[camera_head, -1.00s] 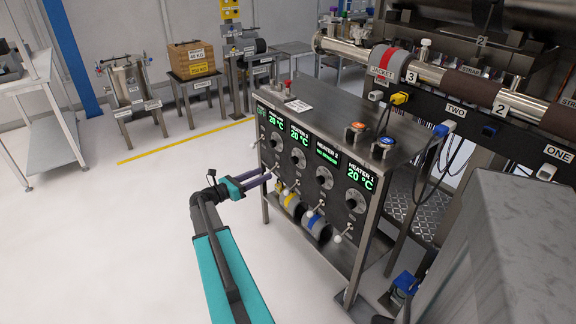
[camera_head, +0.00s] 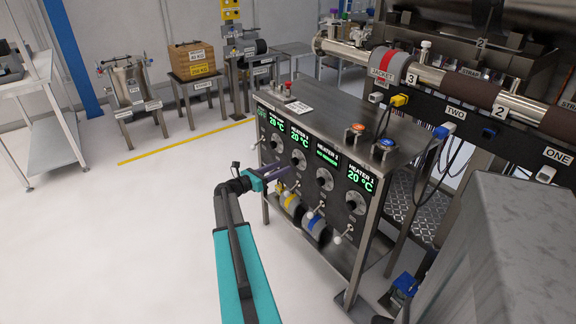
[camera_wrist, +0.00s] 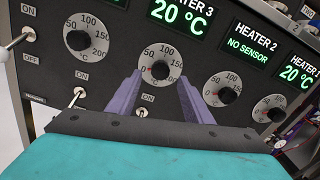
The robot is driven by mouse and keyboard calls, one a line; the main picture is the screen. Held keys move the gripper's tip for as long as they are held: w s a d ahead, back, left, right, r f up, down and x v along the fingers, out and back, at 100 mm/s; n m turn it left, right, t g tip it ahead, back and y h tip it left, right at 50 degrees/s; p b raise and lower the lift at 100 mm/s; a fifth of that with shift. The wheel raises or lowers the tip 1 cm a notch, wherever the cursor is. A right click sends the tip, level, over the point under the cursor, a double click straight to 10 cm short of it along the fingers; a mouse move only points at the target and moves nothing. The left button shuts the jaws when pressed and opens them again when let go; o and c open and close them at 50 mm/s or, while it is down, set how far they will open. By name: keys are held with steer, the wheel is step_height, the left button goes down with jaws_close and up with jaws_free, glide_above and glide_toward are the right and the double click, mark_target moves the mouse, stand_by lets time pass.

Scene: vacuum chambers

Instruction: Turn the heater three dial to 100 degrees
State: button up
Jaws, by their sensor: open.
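The heater 3 dial (camera_wrist: 160,70) is a black knob on a white scale marked 0 to 200. It sits below the green heater 3 display (camera_wrist: 180,14), which reads 20 °C. In the head view the dial (camera_head: 299,159) is second from the left in the row on the cabinet front. My gripper (camera_wrist: 158,84) is open, its two purple fingers pointing at the panel with the dial showing between and beyond them. In the head view my gripper (camera_head: 285,174) is in front of the panel, just below and left of this dial. The fingers look apart from the knob.
Neighbouring dials are heater 2 (camera_wrist: 227,95) to the right and another (camera_wrist: 77,40) to the left. Toggle switches with white-tipped levers (camera_wrist: 78,92) stick out below the dials. The heater 2 display (camera_wrist: 247,45) reads NO SENSOR. Floor left of the cabinet is clear.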

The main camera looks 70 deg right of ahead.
mark_target(292, 163)
steer(key=shift+x, duration=2.25)
steer(key=c, duration=1.1)
